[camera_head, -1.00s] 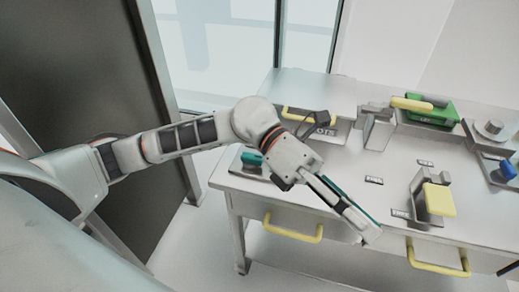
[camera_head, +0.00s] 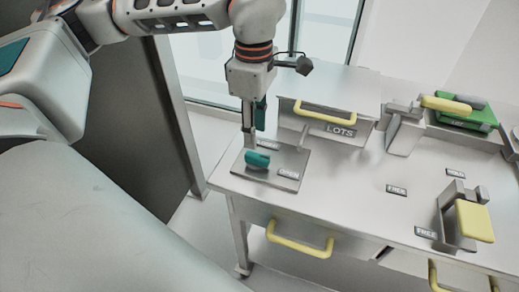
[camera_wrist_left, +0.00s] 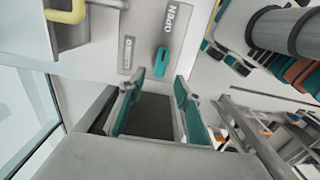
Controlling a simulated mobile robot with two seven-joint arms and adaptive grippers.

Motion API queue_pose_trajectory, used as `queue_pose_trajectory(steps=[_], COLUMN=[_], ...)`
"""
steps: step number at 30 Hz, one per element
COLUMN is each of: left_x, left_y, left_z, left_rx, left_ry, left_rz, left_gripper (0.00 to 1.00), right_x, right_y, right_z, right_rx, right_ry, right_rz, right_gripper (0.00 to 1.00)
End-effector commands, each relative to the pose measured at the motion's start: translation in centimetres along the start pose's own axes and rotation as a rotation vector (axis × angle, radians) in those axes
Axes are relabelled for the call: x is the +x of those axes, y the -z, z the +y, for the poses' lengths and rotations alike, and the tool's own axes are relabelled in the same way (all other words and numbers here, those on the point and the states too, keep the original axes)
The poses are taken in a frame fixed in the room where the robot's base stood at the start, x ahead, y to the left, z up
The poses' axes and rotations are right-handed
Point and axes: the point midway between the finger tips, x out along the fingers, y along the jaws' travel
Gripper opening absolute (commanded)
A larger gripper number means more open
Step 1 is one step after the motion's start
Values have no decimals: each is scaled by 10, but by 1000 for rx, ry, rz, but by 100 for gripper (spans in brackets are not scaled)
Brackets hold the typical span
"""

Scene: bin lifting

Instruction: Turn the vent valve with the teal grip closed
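The vent valve's teal grip (camera_head: 257,160) sits on a grey plate (camera_head: 268,178) at the left end of the bench. In the left wrist view the teal grip (camera_wrist_left: 161,61) lies just beyond the fingertips, with its far end toward the "OPEN" label (camera_wrist_left: 170,18). A second label (camera_wrist_left: 128,52) on the plate is too small to read. My left gripper (camera_head: 250,143) points down just behind the grip in the head view. The left wrist view shows its teal-padded fingers (camera_wrist_left: 157,88) spread, with nothing between them. My right gripper is in neither view.
A grey box marked "LOTS" with a yellow handle (camera_head: 327,113) stands behind the plate. A yellow-handled lever, a green block (camera_head: 467,116) and a yellow paddle (camera_head: 474,221) are farther right. A drawer handle (camera_head: 300,243) projects below the bench front.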

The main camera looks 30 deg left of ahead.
Motion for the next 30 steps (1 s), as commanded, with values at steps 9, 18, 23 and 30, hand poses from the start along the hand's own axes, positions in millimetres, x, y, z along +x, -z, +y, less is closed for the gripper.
queue_pose_trajectory(steps=[9, 18, 23, 30], left_x=[48, 74, 75, 75], left_y=[0, -1, -1, -1], left_z=[-1, -1, -1, -1], left_rx=[1, 0, 1, 1], left_ry=[7, 4, 2, 3], left_rz=[0, -1, -2, -2], left_gripper=[33, 33, 33, 2], right_x=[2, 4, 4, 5], right_y=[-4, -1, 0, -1], right_z=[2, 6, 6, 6], right_rx=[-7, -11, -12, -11], right_ry=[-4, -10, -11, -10], right_rz=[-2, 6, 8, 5], right_gripper=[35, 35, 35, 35])
